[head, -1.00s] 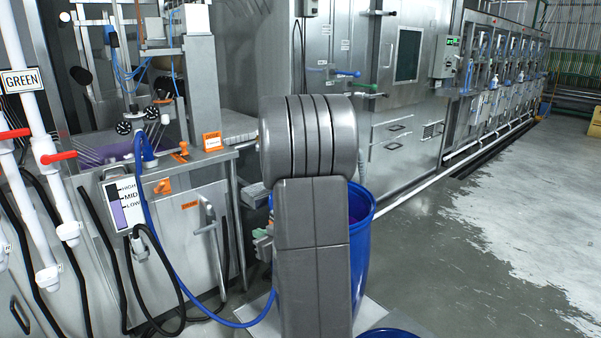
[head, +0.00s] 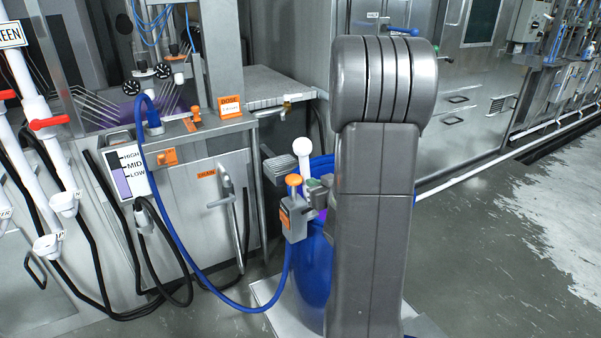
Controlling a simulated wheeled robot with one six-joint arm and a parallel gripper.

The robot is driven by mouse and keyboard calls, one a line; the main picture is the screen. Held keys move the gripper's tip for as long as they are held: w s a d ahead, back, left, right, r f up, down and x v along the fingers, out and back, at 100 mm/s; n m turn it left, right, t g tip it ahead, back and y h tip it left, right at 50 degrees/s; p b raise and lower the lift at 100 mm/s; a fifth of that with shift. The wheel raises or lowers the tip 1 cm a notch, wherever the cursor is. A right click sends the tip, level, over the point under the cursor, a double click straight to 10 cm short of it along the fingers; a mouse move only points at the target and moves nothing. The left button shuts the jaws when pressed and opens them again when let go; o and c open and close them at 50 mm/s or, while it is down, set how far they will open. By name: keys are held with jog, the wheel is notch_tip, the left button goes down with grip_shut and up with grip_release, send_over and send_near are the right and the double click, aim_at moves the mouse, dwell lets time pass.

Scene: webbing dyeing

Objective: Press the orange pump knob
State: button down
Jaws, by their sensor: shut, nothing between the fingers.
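The orange pump knob (head: 294,182) is a round orange cap on a short stem. It stands upright on a small grey box (head: 296,216) with an orange label, at the rim of the blue barrel (head: 312,270). A white ball (head: 302,147) on a stem rises just behind it. A greenish part shows to its right, partly covered by my arm. My large grey arm link stands to the right of the knob and hides part of the barrel. My gripper is not visible, so its place relative to the knob cannot be seen.
A steel machine with a DOSE sign (head: 230,106), an orange valve handle (head: 195,117) and a level gauge stands at left. A blue hose (head: 172,240) loops from it to the grey box. White pipes with red handles stand far left. Open floor (head: 480,260) lies at right.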

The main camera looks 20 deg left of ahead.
jog(key=shift+w+a, duration=0.1)
jog(key=p, duration=0.2)
send_over(294, 188)
jog(key=s+d, duration=0.1)
jog(key=d, duration=0.1)
notch_tip(294, 188, down, 2)
jog(key=shift+s+a+f, duration=0.1)
jog(key=shift+a+f, duration=0.1)
jog(key=shift+a, duration=0.05)
notch_tip(294, 188, down, 5)
jog(key=b, duration=0.6)
jog(key=shift+f, duration=0.2)
jog(key=shift+s, duration=0.1)
jog(key=b+v, duration=0.1)
jog(key=v, duration=1.2)
jog(key=shift+s+d+r, duration=0.15)
jog(key=shift+d+r, duration=0.1)
jog(key=shift+d, duration=0.1)
